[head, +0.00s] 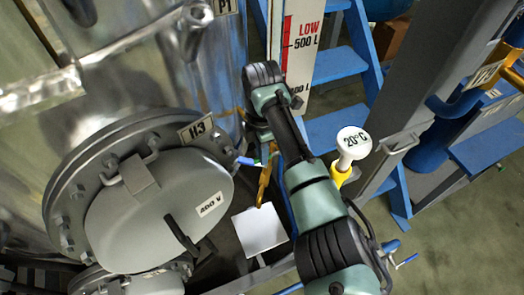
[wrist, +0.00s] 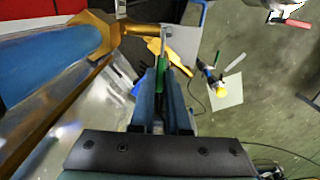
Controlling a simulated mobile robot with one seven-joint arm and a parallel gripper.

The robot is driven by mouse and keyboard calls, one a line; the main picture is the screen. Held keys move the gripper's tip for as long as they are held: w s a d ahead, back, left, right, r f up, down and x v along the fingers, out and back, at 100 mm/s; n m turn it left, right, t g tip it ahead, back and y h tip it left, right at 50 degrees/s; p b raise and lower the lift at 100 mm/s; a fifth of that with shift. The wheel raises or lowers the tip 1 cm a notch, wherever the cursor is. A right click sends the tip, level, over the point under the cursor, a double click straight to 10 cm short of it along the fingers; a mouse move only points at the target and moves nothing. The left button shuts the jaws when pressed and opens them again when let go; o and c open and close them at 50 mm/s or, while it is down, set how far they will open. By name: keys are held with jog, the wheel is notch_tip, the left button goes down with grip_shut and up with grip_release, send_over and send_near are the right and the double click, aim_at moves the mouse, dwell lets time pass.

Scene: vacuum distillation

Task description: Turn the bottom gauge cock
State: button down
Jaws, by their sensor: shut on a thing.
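The bottom gauge cock shows as a narrow green handle (wrist: 161,76) between my fingers in the wrist view. A small green part (head: 258,163) also shows in the head view, low beside the gauge board (head: 297,50). My gripper (wrist: 161,70) is shut on the green handle, with a blue finger on each side. In the head view my arm reaches in from the lower right, and its wrist hides part of the cock and the foot of the gauge. A brass fitting (wrist: 98,35) lies left of my fingers in the wrist view. The handle's exact angle is hard to tell.
A large metal vessel with a round grey cover (head: 160,210) stands left of my arm. A white dial marked 20°C (head: 354,143) stands close on its right. Blue steps (head: 335,65) and a grey post (head: 425,80) are behind. Open floor (head: 450,225) lies to the right.

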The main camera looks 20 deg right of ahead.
jog(key=shift+d+r+y, duration=0.2)
jog(key=shift+r+y, duration=0.15)
jog(key=shift+y, duration=0.45)
jog(key=c, duration=0.9)
grip_release()
notch_tip(320, 180, up, 13)
jog(key=d, duration=0.1)
jog(key=shift+d, duration=0.35)
